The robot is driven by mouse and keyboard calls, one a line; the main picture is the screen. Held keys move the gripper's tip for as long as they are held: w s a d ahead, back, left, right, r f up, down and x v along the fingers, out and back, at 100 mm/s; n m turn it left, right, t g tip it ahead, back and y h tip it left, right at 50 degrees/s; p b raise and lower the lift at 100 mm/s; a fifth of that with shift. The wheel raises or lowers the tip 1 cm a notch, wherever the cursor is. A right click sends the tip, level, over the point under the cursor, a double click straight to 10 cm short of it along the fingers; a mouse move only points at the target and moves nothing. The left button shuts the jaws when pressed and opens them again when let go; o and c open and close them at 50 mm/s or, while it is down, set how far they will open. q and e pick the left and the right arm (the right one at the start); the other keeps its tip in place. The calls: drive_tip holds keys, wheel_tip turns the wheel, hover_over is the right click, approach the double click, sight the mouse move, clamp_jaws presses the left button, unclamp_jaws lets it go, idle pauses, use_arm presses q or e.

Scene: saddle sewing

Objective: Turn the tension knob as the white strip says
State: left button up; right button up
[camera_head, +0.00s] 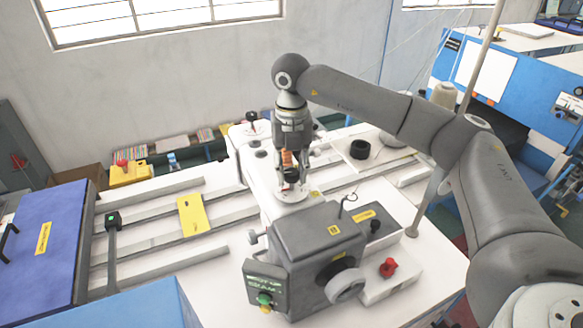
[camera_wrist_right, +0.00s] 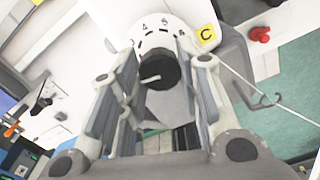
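The tension knob is a black cylinder (camera_wrist_right: 158,70) with a pale pointer line, on a white dial (camera_wrist_right: 165,38) printed with numbers. In the head view the knob (camera_head: 292,176) stands on the white top of the sewing machine. My right gripper (camera_head: 291,168) is above it, pointing down. In the right wrist view its two fingers (camera_wrist_right: 159,62) are apart on either side of the knob; I cannot tell whether they touch it. I cannot make out a white strip with readable writing. My left gripper is not in view.
A grey machine head (camera_head: 310,240) with a handwheel (camera_head: 345,285) and a red knob (camera_head: 388,267) stand in front. A yellow label with a C (camera_wrist_right: 207,35) is beside the dial. A thread stand pole (camera_head: 450,130) rises to the right. Rails and a yellow card (camera_head: 192,215) lie left.

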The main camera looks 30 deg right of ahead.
drive_tip(key=shift+c, duration=0.9)
drive_tip(key=shift+f+n+b, duration=0.15)
drive_tip(key=shift+n+b, duration=1.4)
drive_tip(key=shift+n, duration=0.15)
drive_tip(key=shift+n+b, duration=1.05)
drive_tip(key=shift+n, duration=1.05)
drive_tip(key=shift+r, duration=0.2)
drive_tip(key=o, duration=1.1)
drive_tip(key=shift+c, duration=0.2)
